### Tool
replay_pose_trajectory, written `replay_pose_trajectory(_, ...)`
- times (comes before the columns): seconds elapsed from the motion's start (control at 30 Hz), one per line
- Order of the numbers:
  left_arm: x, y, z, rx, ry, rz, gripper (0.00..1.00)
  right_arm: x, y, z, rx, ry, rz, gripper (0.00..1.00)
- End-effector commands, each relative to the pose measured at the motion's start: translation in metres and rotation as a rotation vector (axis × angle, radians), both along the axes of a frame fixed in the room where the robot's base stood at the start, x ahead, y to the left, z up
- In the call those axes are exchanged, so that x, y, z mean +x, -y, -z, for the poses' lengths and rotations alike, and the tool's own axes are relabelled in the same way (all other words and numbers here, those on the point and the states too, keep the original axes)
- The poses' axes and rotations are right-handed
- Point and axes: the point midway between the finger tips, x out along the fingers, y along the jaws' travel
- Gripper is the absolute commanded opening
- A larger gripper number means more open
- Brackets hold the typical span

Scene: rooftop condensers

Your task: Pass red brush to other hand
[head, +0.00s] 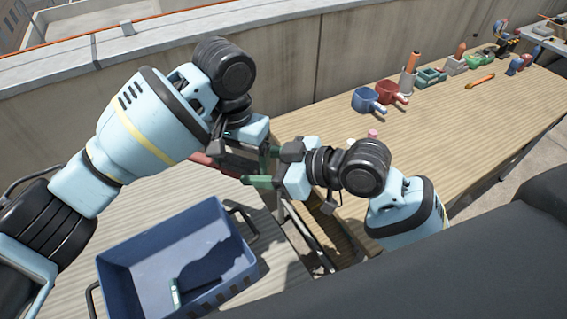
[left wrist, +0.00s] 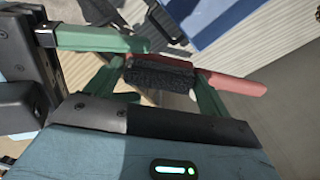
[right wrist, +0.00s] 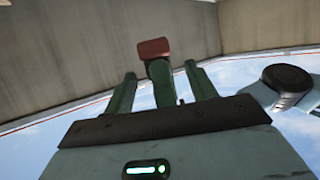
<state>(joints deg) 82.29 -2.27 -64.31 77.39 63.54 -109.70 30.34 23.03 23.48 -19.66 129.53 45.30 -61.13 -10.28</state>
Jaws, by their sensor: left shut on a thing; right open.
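The red brush has a red handle (left wrist: 235,83) and a black bristle block (left wrist: 160,76). My left gripper (left wrist: 160,68) is shut on it, with a green finger on either side of the bristle block. In the head view only part of the red brush (head: 207,162) shows beside my left gripper (head: 235,153); the rest is hidden. My right gripper (head: 260,168) is open, close to the left one. In the right wrist view a red end of the brush (right wrist: 153,48) shows beyond the open fingers of my right gripper (right wrist: 161,80), with a green finger below it. I cannot tell whether they touch.
A blue crate (head: 118,262) stands on the left table below my left arm, with a small pale item (head: 176,292) inside. The right wooden table (head: 440,125) holds a blue pot (head: 366,99), a red pot (head: 391,93) and several tools. A gap separates the tables.

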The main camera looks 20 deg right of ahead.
Motion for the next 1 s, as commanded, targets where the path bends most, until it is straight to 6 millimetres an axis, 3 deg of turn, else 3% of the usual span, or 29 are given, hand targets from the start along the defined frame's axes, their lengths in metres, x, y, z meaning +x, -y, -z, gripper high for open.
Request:
replay_pose_trajectory(0.2,0.000,0.000,0.000,-0.001,0.001,0.000,0.58,0.011,-0.013,0.006,0.000,0.001,0.000,0.56)
replay_pose_trajectory(0.57,0.000,0.000,0.000,-0.001,0.001,0.000,0.58,0.013,-0.015,0.008,-0.001,0.002,0.000,0.55)
replay_pose_trajectory(0.93,0.000,0.000,0.000,0.000,0.000,0.000,0.58,0.012,-0.014,0.008,-0.001,0.002,0.000,0.07)
replay_pose_trajectory(0.97,0.000,0.000,0.000,0.000,0.000,0.000,0.85,0.012,-0.015,0.007,-0.001,0.002,0.000,0.07)
replay_pose_trajectory(1.0,0.000,0.000,0.000,0.000,0.000,0.000,0.90,0.012,-0.015,0.007,-0.001,0.002,0.000,0.07)
